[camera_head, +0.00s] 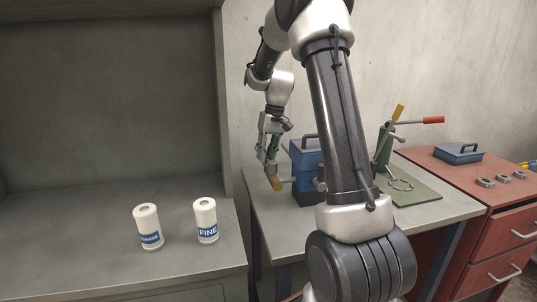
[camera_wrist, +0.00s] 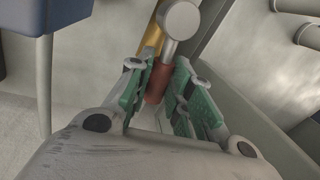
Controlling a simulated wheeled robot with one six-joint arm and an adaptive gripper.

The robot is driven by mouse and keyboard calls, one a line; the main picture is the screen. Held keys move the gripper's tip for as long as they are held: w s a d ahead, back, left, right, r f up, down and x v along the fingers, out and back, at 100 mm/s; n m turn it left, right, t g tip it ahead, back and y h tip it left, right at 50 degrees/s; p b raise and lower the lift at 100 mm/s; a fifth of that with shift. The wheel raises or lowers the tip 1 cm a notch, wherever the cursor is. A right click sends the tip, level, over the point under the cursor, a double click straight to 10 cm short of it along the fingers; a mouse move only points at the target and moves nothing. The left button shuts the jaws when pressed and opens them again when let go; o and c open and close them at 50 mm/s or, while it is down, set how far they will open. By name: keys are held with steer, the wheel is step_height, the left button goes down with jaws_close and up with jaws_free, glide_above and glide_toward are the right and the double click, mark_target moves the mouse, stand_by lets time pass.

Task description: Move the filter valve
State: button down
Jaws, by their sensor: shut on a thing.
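The filter valve shows in the wrist view as a grey round hub and rod (camera_wrist: 180,20) ending in a red-brown grip (camera_wrist: 158,84). My gripper (camera_wrist: 160,75) has its green-padded fingers on either side of this grip and is shut on it. A yellow bar (camera_wrist: 151,40) runs beside the rod. In the head view my gripper (camera_head: 268,157) points down at the left side of a blue filter housing (camera_head: 304,162). A yellow part (camera_head: 274,183) shows just below the fingertips; the red grip is hidden there by the fingers.
Two white canisters, one coarse (camera_head: 148,227) and one marked FINE (camera_head: 206,220), stand on the left shelf. A lever press with a red handle (camera_head: 433,120) stands right of my arm. A red cabinet (camera_head: 510,245) carries a blue box (camera_head: 459,153) and grey rings (camera_head: 485,181).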

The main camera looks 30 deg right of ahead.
steer(key=shift+s+a+n+g, duration=0.2)
steer(key=shift+a+n, duration=0.45)
steer(key=shift+n, duration=0.75)
steer(key=shift+s+a+n+g, duration=0.1)
steer(key=shift+a+n+g, duration=0.45)
steer(key=shift+n, duration=0.85)
steer(key=shift+s+a+n+g, duration=0.1)
steer(key=shift+a+n, duration=0.7)
steer(key=shift+n, duration=0.6)
steer(key=c, duration=1.3)
jaws_free()
